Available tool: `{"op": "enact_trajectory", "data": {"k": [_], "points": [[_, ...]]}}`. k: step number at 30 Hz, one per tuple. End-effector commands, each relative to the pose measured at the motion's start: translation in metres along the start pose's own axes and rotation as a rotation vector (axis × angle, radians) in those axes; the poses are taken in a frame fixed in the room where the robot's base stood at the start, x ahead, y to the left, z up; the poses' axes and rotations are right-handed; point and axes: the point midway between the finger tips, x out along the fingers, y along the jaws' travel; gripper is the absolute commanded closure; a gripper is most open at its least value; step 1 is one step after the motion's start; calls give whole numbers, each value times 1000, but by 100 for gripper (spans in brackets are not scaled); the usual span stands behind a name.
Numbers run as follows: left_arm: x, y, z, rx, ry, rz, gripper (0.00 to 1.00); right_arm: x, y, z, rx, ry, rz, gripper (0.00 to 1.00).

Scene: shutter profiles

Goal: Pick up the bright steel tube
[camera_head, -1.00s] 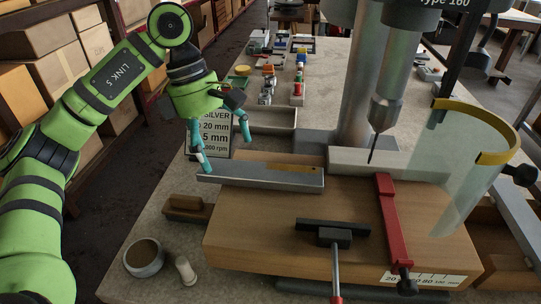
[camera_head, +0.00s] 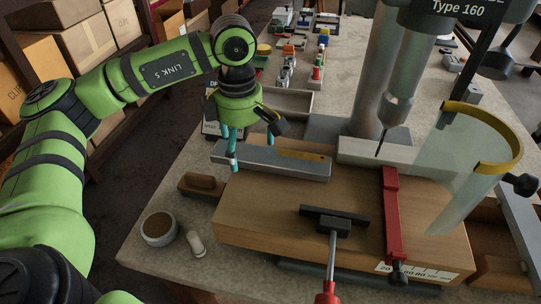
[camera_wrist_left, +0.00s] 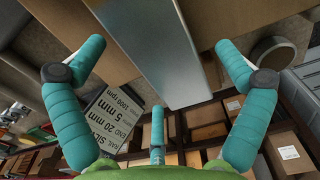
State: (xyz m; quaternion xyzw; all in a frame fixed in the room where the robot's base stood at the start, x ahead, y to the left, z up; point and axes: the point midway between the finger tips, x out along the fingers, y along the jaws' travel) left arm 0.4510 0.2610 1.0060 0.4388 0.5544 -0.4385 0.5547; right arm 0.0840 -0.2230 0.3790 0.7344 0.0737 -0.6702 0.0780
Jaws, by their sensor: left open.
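The bright steel tube (camera_head: 285,165) is a long grey square-edged bar lying along the back of the wooden block (camera_head: 330,215). It also shows in the left wrist view (camera_wrist_left: 155,50), running away from me between the fingers. My left gripper (camera_head: 250,155) is open at the tube's left part, with one teal finger in front of the tube and another by its far side. In the left wrist view the open fingers (camera_wrist_left: 160,48) stand apart on both sides of the tube, with a gap to each. The right gripper is not in view.
A drill press column (camera_head: 378,75) and bit stand behind the block, with a clear curved guard (camera_head: 465,165) at right. A red clamp bar (camera_head: 392,215) and a black T-shaped tool (camera_head: 335,220) lie on the block. A cup (camera_head: 159,228) stands at front left.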

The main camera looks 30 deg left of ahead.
Motion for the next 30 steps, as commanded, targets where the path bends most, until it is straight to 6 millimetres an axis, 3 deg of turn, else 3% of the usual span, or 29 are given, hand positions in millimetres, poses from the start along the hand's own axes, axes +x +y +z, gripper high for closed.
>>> {"op": "enact_trajectory", "data": {"k": [5,9,11,12,23,30], "points": [[0,0,0,0,0,0,0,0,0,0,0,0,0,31],[0,0,0,0,0,0,56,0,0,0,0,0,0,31],[0,0,0,0,0,0,80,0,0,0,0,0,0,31],[0,0,0,0,0,-1,84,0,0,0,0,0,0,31],[-2,0,0,1,-2,1,85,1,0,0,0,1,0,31],[-22,1,1,0,-4,4,85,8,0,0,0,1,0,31]]}}
